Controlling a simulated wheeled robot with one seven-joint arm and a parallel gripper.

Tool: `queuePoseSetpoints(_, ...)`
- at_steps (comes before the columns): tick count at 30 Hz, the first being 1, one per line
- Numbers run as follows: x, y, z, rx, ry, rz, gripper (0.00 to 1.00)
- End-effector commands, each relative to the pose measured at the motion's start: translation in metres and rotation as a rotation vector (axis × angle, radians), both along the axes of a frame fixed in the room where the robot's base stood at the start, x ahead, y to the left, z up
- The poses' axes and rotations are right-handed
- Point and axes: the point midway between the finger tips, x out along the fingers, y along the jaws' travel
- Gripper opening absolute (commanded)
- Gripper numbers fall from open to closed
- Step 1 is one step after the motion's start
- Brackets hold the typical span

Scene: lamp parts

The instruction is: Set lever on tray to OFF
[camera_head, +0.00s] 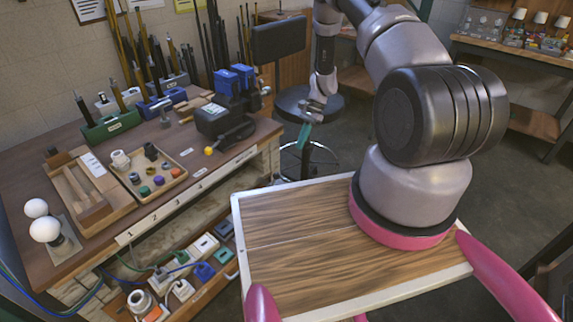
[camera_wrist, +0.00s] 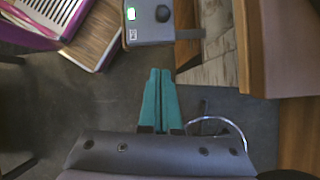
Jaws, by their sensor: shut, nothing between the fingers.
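A shallow tan tray (camera_head: 187,180) sits on the workbench at left in the head view, with several small knobs and sockets in it. I cannot make out a lever on it or its setting. A wooden tray (camera_head: 121,213) beside it holds a long wooden piece (camera_head: 86,189). My gripper (camera_head: 303,146) hangs past the right end of the bench, well apart from both trays. Its teal fingers are together and empty, also in the wrist view (camera_wrist: 160,72). Neither tray is recognizable in the wrist view.
A stool (camera_head: 309,103) stands behind my gripper. In the wrist view, a grey box (camera_wrist: 137,34) with a green light and black knob is unidentified.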

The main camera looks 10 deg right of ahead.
Motion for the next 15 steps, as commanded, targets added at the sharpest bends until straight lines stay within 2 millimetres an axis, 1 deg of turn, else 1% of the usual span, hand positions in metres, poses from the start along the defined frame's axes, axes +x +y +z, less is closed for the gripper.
queuePoseSetpoints(5, -0.005, 0.008, -0.015, 0.001, 0.004, 0.001, 0.00)
queuePoseSetpoints(15, -0.025, 0.038, -0.077, 0.001, 0.004, 0.003, 0.00)
